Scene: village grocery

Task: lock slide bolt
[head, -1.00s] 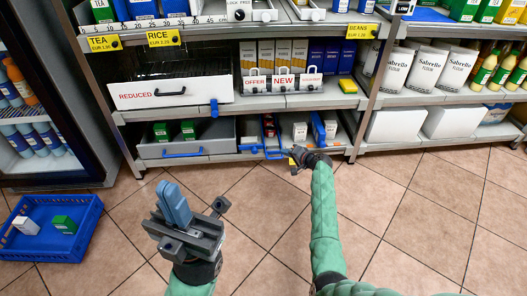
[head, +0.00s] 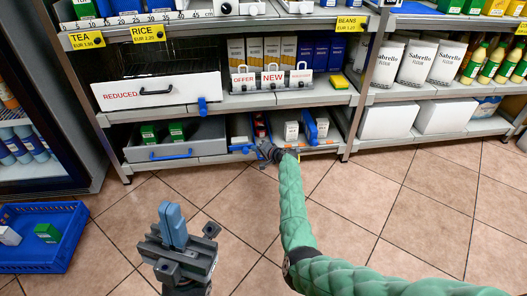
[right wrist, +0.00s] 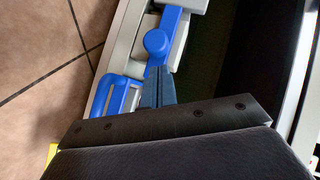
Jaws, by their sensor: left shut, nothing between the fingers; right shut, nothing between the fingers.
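A blue bolt with a round knob (right wrist: 158,42) on a bar shows in the right wrist view, on a pale front edge. A blue loop handle (right wrist: 115,97) sits lower left of it. My right gripper (right wrist: 158,88) is shut and empty, its blue-grey fingertips just below the knob; I cannot tell if they touch the bar. In the head view my right gripper (head: 265,149) is low at the bottom-shelf bins and hides part of their fronts. My left gripper (head: 172,225) is shut and empty, pointing up over the floor, away from the shelf.
A grey drawer (head: 183,150) with green boxes is left of the bins. A white REDUCED drawer (head: 158,90) with a blue catch (head: 202,106) is above. A blue crate (head: 45,258) stands on the floor at left. The tiled floor at right is clear.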

